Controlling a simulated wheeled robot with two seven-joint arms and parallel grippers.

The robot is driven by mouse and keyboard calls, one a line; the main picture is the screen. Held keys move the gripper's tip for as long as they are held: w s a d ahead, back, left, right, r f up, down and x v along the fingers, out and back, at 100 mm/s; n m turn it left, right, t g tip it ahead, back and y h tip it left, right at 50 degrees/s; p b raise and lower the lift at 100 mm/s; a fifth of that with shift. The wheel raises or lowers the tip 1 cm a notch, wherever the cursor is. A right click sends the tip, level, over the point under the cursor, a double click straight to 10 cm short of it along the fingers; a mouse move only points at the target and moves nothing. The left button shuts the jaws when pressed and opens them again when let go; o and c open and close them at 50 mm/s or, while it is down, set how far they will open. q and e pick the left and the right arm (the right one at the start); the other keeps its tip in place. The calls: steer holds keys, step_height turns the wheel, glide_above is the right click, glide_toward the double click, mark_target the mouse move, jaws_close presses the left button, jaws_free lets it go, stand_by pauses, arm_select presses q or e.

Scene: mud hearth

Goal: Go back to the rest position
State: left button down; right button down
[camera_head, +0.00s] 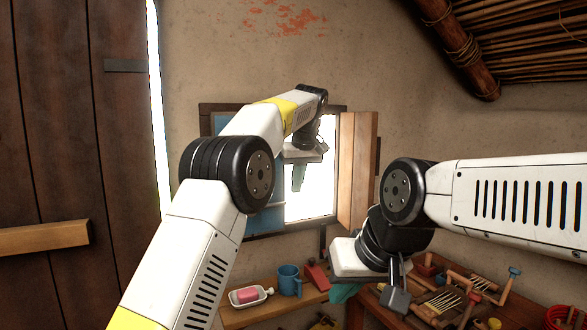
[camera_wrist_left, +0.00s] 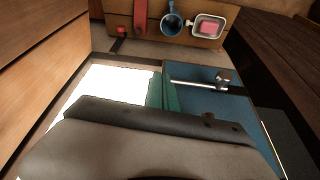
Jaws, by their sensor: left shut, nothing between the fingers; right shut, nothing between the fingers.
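My left gripper (camera_head: 298,184) is raised in front of the bright window, its teal fingers pointing down and shut with nothing between them. In the left wrist view, its teal fingers (camera_wrist_left: 161,92) show beyond the grey gripper body, against the window opening and blue panel. My right gripper (camera_head: 344,292) hangs low at the right of centre, shut and empty, near the edges of the shelf and the tool-covered bench. Its teal fingers are only partly seen below the white gripper body. I cannot tell how far it is from the surfaces below.
A wooden shelf (camera_head: 243,316) holds a white dish (camera_head: 262,298) with pink soap (camera_head: 248,295), a blue mug (camera_head: 289,279) and a red object (camera_head: 317,275). Several tools lie on the bench at the lower right. An open wooden shutter (camera_head: 358,170) stands right of the window (camera_head: 312,204). A dark door (camera_head: 60,150) is at the left.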

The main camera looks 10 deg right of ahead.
arm_select(q)
steer(key=v, duration=0.5)
steer(key=s+a+r+m+h, duration=0.1)
steer(key=s+a+r, duration=0.1)
steer(key=a, duration=0.4)
steer(key=s+a+r, duration=0.2)
steer(key=a, duration=0.5)
steer(key=s+a+f+m+h, duration=0.1)
steer(key=s+a, duration=0.6)
steer(key=s, duration=0.1)
steer(key=s+a+f+t, duration=0.1)
steer(key=s+a+f, duration=0.2)
steer(key=s+f, duration=0.5)
steer(key=s+a+f+m+h, duration=0.1)
steer(key=s+a+f, duration=0.2)
steer(key=s+f, duration=0.6)
steer(key=s, duration=0.5)
steer(key=shift+s+a+t, duration=0.3)
steer(key=shift+a+t, duration=0.05)
steer(key=shift+t, duration=0.05)
